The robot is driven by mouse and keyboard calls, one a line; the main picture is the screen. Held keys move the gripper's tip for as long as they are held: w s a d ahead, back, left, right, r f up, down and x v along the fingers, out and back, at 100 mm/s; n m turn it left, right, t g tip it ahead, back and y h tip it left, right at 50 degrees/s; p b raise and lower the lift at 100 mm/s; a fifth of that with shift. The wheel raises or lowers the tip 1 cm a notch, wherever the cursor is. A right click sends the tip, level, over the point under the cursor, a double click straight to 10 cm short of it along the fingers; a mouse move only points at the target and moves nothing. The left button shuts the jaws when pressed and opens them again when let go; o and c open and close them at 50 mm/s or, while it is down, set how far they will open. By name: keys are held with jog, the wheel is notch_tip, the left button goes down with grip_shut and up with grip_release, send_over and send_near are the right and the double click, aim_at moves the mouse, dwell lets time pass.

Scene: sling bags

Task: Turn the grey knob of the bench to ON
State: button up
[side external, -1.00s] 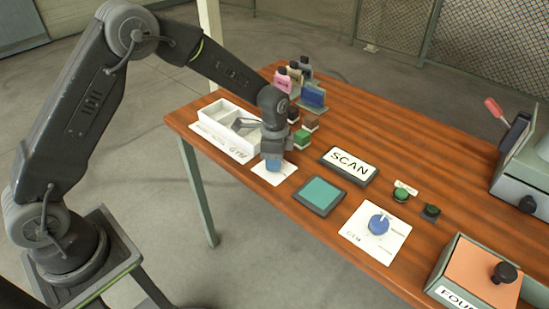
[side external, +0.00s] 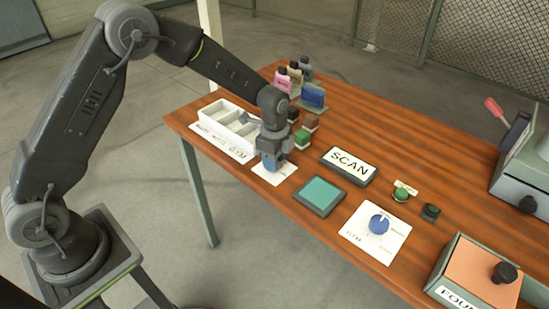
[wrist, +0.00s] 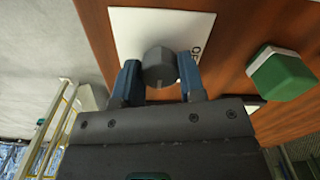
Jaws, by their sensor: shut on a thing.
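The grey knob (wrist: 158,66) shows in the wrist view as a round dark cap on a white plate (wrist: 128,22). My gripper (wrist: 160,82) has its blue fingers on either side of the knob, shut on it. In the side view my gripper (side external: 271,163) points down over the white plate (side external: 264,177) at the bench's near edge, and it hides the knob there. Part of a dark label shows on the plate beside the right finger in the wrist view, but I cannot read the knob's setting.
A white divided tray (side external: 206,130) stands close left of my gripper. Green (side external: 301,139) and brown blocks stand close behind. A teal pad (side external: 320,194), the SCAN sign (side external: 349,163) and a blue knob (side external: 379,224) on another plate lie to the right.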

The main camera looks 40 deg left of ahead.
jog(key=o, duration=0.9)
jog(key=shift+o, duration=0.2)
notch_tip(320, 180, up, 14)
jog(key=s+a+r+n+t, duration=0.1)
jog(key=s+r+n+t, duration=0.1)
jog(key=s+r+n, duration=0.35)
jog(key=s+a+r+n+t, duration=0.1)
jog(key=s+n, duration=0.4)
jog(key=s, duration=0.6)
jog(key=s+a+r+n+t, duration=0.1)
jog(key=s+n, duration=0.3)
jog(key=s, duration=0.6)
jog(key=shift+s+a+r+n+t, duration=0.3)
jog(key=shift+s+r+n+t, duration=0.05)
jog(key=shift+r+t, duration=0.5)
